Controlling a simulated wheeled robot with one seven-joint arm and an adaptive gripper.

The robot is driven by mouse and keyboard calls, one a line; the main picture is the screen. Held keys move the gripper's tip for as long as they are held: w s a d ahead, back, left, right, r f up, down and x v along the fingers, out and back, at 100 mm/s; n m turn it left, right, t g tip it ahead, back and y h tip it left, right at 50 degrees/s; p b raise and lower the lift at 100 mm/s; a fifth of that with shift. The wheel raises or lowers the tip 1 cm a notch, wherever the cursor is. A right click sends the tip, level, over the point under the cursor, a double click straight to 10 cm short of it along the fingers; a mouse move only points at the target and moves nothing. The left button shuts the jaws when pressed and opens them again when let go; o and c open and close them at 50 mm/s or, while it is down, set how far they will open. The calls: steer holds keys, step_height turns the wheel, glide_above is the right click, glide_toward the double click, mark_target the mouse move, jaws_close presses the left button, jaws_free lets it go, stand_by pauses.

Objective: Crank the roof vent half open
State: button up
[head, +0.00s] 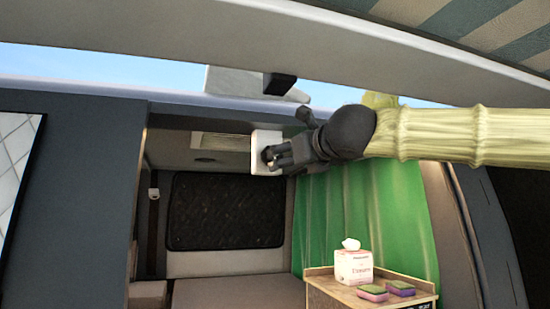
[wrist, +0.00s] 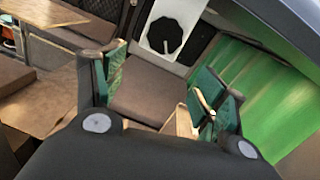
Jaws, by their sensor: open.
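A white plate (head: 258,138) hangs at the front edge of the van's roof opening, partly hidden by my gripper (head: 282,155). In the wrist view the plate (wrist: 184,14) carries a black faceted knob (wrist: 164,36). My gripper also shows in the wrist view (wrist: 158,88), with its two fingers wide apart and nothing between them. The knob lies beyond the fingertips, apart from them. A pale panel (head: 232,82) with a black block (head: 278,84) shows above the roof edge. I cannot tell whether it is the roof vent's lid or how far that vent is open.
A green curtain (head: 345,215) hangs at the right. Below it a wooden cabinet (head: 318,272) bears a tissue box (head: 353,267) and two sponges (head: 386,291). A brown bench (head: 235,291) lies inside. The raised tailgate (head: 330,45) spans overhead, close above my arm.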

steer(key=r+p+x, duration=0.2)
steer(key=p+x, duration=0.2)
steer(key=x, duration=0.5)
steer(key=shift+w+a+r, duration=0.15)
steer(key=shift+w+a, duration=0.1)
steer(key=shift+w, duration=0.05)
steer(key=c, duration=1)
